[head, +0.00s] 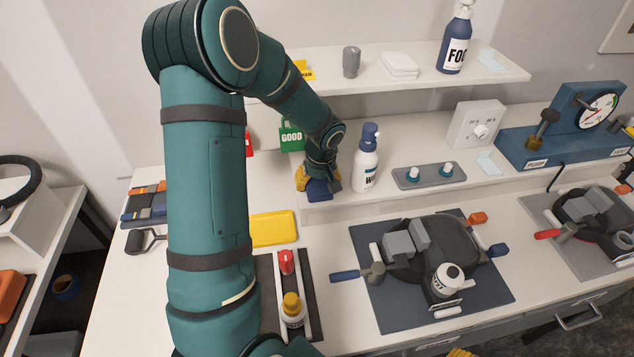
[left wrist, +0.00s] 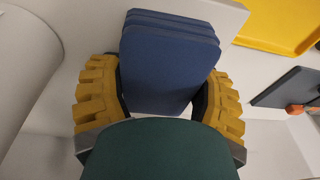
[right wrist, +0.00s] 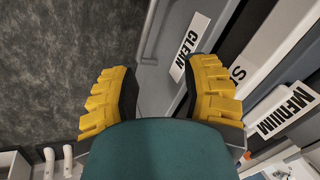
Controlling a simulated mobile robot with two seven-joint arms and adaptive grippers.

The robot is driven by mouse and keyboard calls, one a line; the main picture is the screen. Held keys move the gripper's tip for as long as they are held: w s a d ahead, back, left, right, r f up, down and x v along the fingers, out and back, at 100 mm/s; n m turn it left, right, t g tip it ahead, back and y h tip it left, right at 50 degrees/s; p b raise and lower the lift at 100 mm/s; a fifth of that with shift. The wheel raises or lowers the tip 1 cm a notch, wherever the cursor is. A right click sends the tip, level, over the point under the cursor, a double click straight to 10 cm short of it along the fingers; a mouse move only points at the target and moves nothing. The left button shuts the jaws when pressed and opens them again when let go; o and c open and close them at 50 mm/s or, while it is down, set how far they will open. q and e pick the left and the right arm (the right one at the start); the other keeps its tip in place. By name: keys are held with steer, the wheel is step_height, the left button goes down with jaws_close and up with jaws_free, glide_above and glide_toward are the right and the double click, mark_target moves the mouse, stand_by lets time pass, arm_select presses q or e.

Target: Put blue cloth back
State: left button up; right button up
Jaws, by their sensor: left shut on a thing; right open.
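The blue cloth (left wrist: 168,62) is a folded dark blue stack between the yellow fingers of my left gripper (left wrist: 160,100). The left gripper is shut on it. In the head view the left gripper (head: 318,180) is at the front edge of the raised shelf, left of the white spray bottle, with the blue cloth (head: 319,190) below its fingers. Whether the cloth touches the shelf I cannot tell. My right gripper (right wrist: 160,95) is open and empty, over the floor beside drawer fronts with labels.
The white pump bottle (head: 367,160) stands close right of the left gripper. A green box (head: 291,137) is behind it. A yellow tray (head: 272,229) lies on the bench below. A dark mat (head: 390,312) with a grey device is at right.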

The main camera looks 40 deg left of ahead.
mark_target(321, 185)
arm_select(q)
steer(key=shift+s+d+r, duration=0.15)
steer(key=shift+r, duration=0.05)
steer(key=shift+f, duration=0.1)
steer(key=o, duration=1.3)
steer(key=shift+f, duration=0.1)
steer(key=shift+c, duration=0.2)
step_height(321, 185, up, 12)
steer(key=d, duration=0.2)
steer(key=shift+s+p, duration=0.35)
steer(key=shift+s, duration=0.1)
